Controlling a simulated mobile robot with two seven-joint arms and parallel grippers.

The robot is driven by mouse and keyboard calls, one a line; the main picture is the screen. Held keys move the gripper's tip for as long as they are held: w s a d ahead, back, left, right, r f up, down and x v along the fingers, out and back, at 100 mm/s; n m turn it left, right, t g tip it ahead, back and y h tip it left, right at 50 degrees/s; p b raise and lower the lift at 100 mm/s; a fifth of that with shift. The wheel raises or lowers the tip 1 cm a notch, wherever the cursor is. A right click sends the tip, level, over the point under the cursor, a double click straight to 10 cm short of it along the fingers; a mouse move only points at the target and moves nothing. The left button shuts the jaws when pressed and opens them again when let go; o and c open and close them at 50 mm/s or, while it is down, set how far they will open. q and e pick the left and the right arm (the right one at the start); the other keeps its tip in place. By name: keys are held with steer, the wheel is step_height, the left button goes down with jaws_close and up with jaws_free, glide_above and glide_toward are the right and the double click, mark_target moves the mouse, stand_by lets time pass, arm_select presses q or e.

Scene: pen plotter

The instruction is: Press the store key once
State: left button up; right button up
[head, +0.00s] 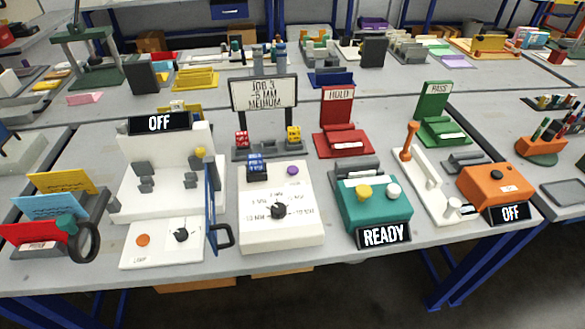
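No key with a readable "store" label shows. A teal box (372,207) at the front right of the middle carries a yellow key (363,192) and a white key (393,191); its display (384,235) reads READY. A white dial box (281,226) in the middle has a black knob (279,210) and a purple button (292,170). An orange box (494,187) at right has a dark button (497,174) and a display (509,213) reading OFF. Neither of my grippers is in view.
A sign (264,94) reads JOB 3, -5 MM, MEDIUM. A white machine (168,170) with an OFF display (159,123) and blue upright panel (211,205) stands at left. Red HOLD (341,115) and green PASS (435,108) stands are behind.

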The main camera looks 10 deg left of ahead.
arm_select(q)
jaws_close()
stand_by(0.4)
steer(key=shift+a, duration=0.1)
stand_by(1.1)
